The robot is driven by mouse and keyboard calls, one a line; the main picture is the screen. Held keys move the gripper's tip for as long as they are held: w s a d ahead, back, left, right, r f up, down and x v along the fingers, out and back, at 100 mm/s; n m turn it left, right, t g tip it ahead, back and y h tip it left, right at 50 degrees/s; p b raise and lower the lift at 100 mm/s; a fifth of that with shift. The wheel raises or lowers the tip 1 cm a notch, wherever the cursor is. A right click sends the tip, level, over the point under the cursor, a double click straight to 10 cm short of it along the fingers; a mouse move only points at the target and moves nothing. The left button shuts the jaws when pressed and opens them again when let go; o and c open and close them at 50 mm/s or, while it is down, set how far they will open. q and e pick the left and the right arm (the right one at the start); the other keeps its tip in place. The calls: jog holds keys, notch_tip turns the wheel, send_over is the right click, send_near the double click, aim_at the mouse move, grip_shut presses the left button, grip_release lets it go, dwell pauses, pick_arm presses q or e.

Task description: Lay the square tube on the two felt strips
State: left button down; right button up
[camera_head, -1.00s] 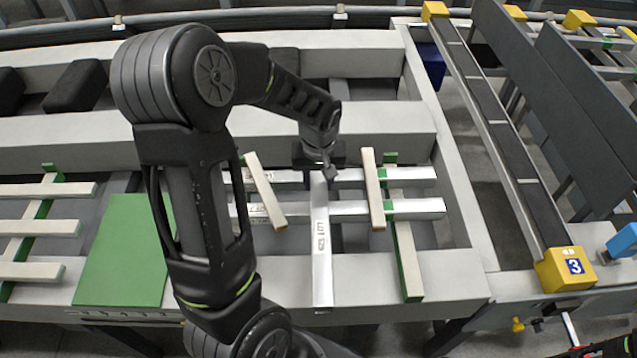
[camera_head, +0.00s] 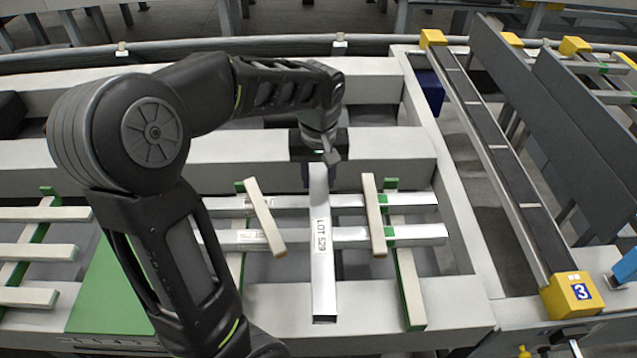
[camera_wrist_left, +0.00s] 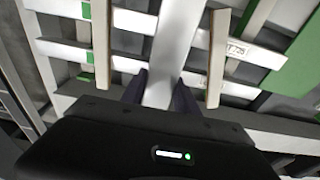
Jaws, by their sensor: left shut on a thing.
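The square tube (camera_head: 323,250) is silvery, bears a "LOT 529" label and points toward me. My left gripper (camera_head: 319,166) is shut on its far end. It appears held above two silver tubes lying crosswise below. The two cream strips, which I take as the felt strips, lie across those tubes. The left strip (camera_head: 264,216) is skewed and the right strip (camera_head: 374,215) is nearly straight. The held tube is between them in the picture. In the left wrist view the gripper (camera_wrist_left: 158,92) grips the tube (camera_wrist_left: 174,45) between dark fingers. My right gripper is not in view.
The two crosswise tubes (camera_head: 415,235) rest on green-sided bearers (camera_head: 409,285). A green panel (camera_head: 105,300) and more pale bars (camera_head: 35,252) are at the left. A dark conveyor rail with a yellow "3" block (camera_head: 570,294) stands at the right.

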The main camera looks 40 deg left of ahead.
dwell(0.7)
pick_arm(q)
jog(key=shift+w+d+r+m, duration=0.1)
jog(key=shift+w+r+m, duration=0.15)
jog(key=shift+w+m, duration=0.25)
jog(key=w+d+f+m, duration=0.1)
jog(key=w+d+m, duration=0.1)
jog(key=d, duration=0.3)
jog(key=w+d+f+m, duration=0.2)
jog(key=w+d, duration=0.1)
jog(key=d, duration=0.2)
jog(key=w+d+f+m, duration=0.1)
jog(key=w+d+m, duration=0.1)
jog(key=d, duration=0.4)
jog(key=shift+w+f+m+h, duration=0.15)
jog(key=shift+w+m+h, duration=0.25)
jog(key=shift+w, duration=0.25)
jog(key=shift+s+d+f, duration=0.1)
jog(key=shift+d+f, duration=0.15)
jog(key=shift+d, duration=0.15)
